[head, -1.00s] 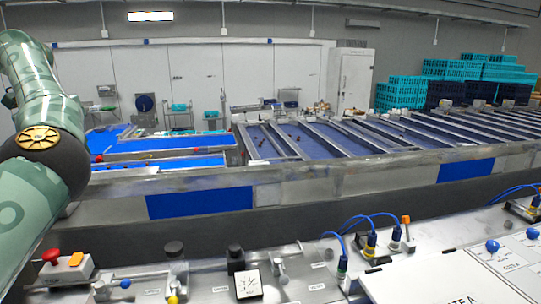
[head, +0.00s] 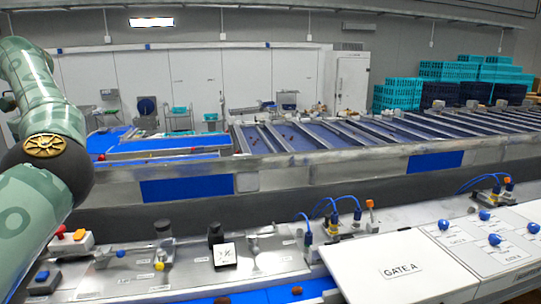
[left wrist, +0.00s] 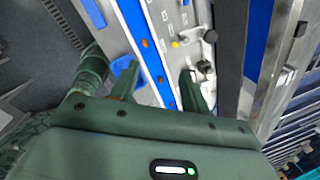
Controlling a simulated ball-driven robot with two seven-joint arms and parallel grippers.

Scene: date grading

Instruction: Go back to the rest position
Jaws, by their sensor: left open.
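My left arm shows at the left edge of the head view, but its gripper is outside that picture. In the left wrist view my left gripper (left wrist: 157,82) is open, with its two green fingers apart and nothing seen between them. Beyond the fingers lies the control panel (left wrist: 165,15) with a blue strip beside it. My right arm and right gripper are in neither view.
The panel with knobs, a gauge (head: 225,254) and a red button (head: 60,230) lies in front. A white GATE A plate (head: 396,272) stands at the right. Behind are blue sorting lanes (head: 320,134) and stacked turquoise crates (head: 398,97).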

